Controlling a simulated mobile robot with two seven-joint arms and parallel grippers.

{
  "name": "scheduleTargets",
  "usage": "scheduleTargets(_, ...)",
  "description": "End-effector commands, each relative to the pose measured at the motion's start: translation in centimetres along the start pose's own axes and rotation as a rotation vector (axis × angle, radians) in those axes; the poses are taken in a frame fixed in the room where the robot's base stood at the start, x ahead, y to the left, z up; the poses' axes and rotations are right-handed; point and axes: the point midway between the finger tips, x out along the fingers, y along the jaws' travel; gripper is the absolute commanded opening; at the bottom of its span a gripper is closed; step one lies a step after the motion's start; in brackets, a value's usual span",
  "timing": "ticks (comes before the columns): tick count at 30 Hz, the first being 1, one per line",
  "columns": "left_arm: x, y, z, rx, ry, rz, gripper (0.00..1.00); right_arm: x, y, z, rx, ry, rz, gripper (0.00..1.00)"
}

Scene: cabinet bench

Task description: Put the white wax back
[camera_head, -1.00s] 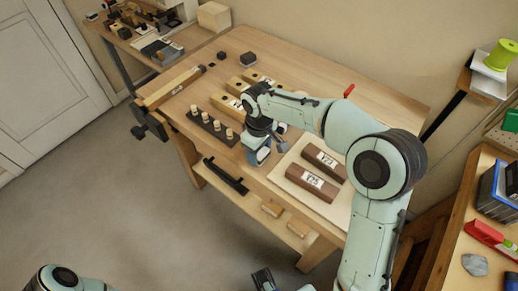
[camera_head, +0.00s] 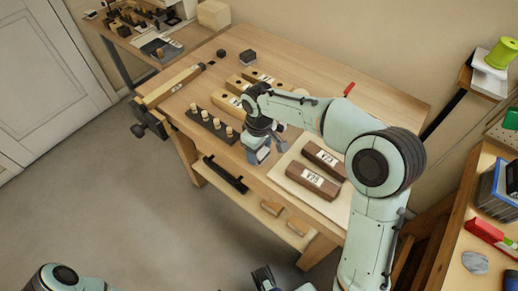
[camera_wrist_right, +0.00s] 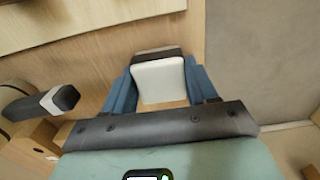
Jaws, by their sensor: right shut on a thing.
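My right gripper (camera_head: 258,155) is over the front edge of the workbench, between the peg rack and the pale board. In the right wrist view its blue fingers (camera_wrist_right: 160,92) are shut on a white block, which I take for the white wax (camera_wrist_right: 160,82). A dark brown strip shows along the block's far side; I cannot tell whether it is part of it.
A dark rack (camera_head: 211,125) with several wooden pegs is left of the right gripper. Labelled wooden blocks (camera_head: 237,84) lie behind it. Two brown labelled blocks (camera_head: 313,181) lie on a pale board (camera_head: 286,172) to the right.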

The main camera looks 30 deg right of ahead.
Motion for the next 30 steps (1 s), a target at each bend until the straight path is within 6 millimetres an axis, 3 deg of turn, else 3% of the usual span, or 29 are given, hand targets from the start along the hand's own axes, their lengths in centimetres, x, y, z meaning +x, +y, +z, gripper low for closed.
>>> scheduleTargets(24,0.2,-0.07,0.0,0.0,-0.001,0.0,0.82,0.73,-0.02,0.01,0.0,-0.001,-0.001,0.29)
scheduleTargets(25,0.2,-0.07,0.0,0.0,-0.001,0.0,0.82,0.73,-0.02,0.01,0.0,-0.001,-0.001,0.64)
scheduleTargets(27,0.2,-0.07,0.0,0.0,-0.001,0.0,0.82,0.73,-0.02,0.02,0.0,-0.001,-0.001,0.87)
scheduleTargets(30,0.2,-0.07,0.0,0.0,-0.001,0.0,0.82,0.72,-0.01,0.02,0.0,-0.001,0.0,0.87)
